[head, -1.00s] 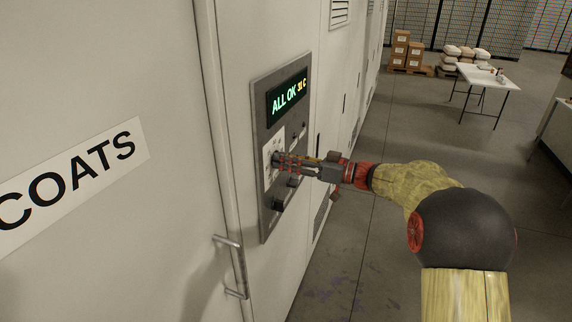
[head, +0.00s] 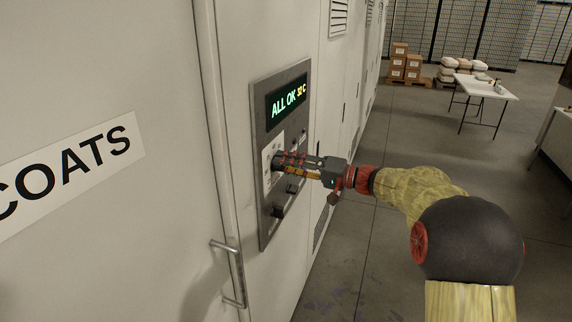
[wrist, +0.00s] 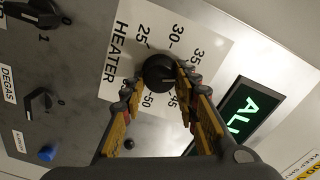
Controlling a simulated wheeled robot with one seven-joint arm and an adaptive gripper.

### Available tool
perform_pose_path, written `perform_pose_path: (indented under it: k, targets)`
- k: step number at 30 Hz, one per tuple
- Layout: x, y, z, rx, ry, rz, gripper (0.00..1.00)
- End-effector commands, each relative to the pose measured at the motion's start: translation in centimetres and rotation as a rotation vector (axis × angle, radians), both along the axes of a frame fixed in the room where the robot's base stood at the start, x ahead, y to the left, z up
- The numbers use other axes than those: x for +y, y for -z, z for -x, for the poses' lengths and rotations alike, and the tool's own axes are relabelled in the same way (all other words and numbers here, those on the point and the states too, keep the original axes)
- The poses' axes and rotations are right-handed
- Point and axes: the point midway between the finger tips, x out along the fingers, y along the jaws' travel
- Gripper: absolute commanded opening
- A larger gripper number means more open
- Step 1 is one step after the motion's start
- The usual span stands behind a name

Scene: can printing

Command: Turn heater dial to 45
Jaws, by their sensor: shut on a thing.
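The heater dial (wrist: 158,71) is a round black knob on a white plate (wrist: 122,68) marked HEATER, with numbers from 25 to 50 around it. My gripper (wrist: 159,79) is shut on the dial, one finger on each side, and its fingers partly cover the scale. I cannot tell exactly which number the dial points to. In the head view my gripper (head: 277,162) reaches the grey control panel (head: 262,222) from the right, and the dial is mostly hidden. The display (head: 287,101) reads ALL OK in green, with a small yellow reading that looks like 32 C.
A DEGAS knob (wrist: 40,103), another black knob (wrist: 40,12) and a blue button (wrist: 47,153) sit near the dial. A door handle (head: 230,272) sticks out below left of the panel. The floor to the right is open before a white table (head: 482,85).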

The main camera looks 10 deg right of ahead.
Motion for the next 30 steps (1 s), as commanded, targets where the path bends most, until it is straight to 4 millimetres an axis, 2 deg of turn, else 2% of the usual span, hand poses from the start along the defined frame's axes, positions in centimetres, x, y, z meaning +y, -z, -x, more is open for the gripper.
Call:
perform_pose_path:
  k: [30]
  targets:
    - [-0.05, 0.19, -0.02, 0.763, 0.002, -0.555, 0.05]
